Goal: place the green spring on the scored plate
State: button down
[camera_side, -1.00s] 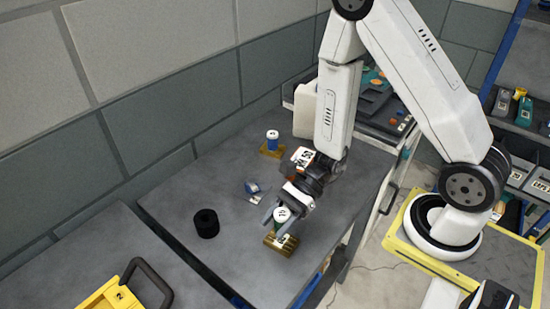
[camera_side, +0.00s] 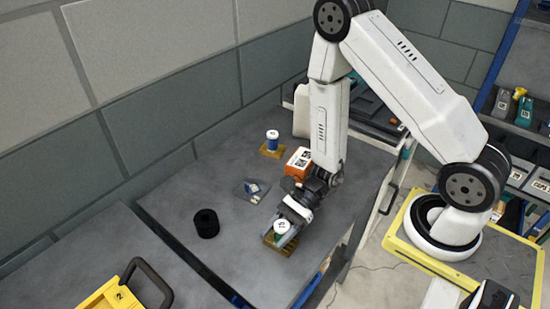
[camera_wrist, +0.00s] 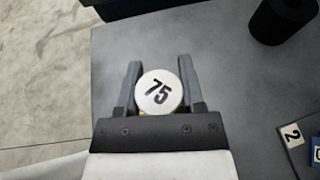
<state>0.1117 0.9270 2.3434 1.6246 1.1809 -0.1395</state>
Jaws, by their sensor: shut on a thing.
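The green spring (camera_side: 279,237) has a white cap marked 75, and the cap shows in the wrist view (camera_wrist: 159,92). It is upright over a small brass-coloured plate (camera_side: 287,249) with lines on it, which looks like the scored plate, near the table's front edge. The spring's foot is at the plate; whether it bears fully on it is hard to tell. My gripper (camera_side: 283,229) is low, shut on the spring with a finger on each side of the cap. In the wrist view my gripper (camera_wrist: 160,85) and cap hide most of the spring and plate.
A blue spring (camera_side: 272,143) stands on another brass-coloured plate farther back. An orange box (camera_side: 298,160) is behind my gripper. A grey plate (camera_side: 243,192) with a blue piece lies left of it. A black cylinder (camera_side: 206,224) stands farther left. Table between is clear.

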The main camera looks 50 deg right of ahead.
jog(key=shift+c, duration=1)
grip_release()
jog(key=shift+f, duration=0.1)
jog(key=shift+d+r, duration=0.2)
jog(key=v, duration=1.1)
jog(key=shift+d, duration=0.25)
jog(key=shift+s+r, duration=0.1)
jog(key=shift+r, duration=0.05)
